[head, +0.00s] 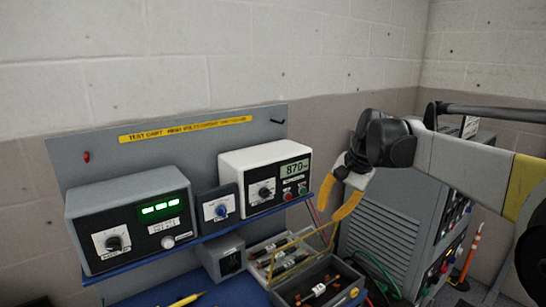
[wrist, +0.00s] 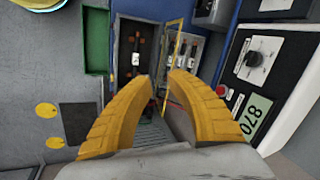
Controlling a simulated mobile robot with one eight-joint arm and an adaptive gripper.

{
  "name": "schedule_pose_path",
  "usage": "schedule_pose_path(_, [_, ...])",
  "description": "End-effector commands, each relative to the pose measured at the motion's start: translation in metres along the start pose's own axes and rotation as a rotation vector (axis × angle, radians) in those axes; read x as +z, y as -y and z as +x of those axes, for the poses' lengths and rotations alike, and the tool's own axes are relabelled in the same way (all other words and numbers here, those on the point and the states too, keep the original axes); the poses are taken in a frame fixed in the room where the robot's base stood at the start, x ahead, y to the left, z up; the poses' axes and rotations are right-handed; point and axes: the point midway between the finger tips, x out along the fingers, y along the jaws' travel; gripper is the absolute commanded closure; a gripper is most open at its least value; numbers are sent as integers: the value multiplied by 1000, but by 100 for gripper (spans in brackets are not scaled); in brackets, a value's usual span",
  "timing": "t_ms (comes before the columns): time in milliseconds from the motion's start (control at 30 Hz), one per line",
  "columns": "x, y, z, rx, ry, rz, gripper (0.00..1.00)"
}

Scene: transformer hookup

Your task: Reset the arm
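My gripper (head: 328,208) has yellow curved fingers on a dark wrist at the end of my pale arm. It hangs in the air in front of the test cart, right of the white meter and above the small open boxes. In the wrist view my gripper (wrist: 162,80) shows a gap between its fingertips, with nothing held in it. An open grey box (wrist: 124,55) with a fuse-like part inside and a yellow-framed door (wrist: 172,50) appear beyond the fingertips. I cannot tell how far they are from the fingers.
The cart's shelf holds a grey meter with green digits (head: 130,222), a small blue dial box (head: 219,210) and a white meter reading 870 (head: 265,172). A large grey louvred cabinet (head: 380,245) stands at the right, with cables and an orange probe (head: 471,250) beside it.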

Motion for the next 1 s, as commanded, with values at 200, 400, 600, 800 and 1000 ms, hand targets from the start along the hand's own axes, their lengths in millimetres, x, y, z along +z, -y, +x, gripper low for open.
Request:
schedule_pose_path(200, [79,-61,-13,32,-146,-196,80])
schedule_pose_path(400, [148,-127,0,76,-278,-386,80])
schedule_pose_path(600, [201,-188,31,124,-387,-553,80])
schedule_pose_path(800, [223,-218,51,153,-440,-639,80])
schedule_pose_path(1000, [225,-221,53,157,-447,-651,80])
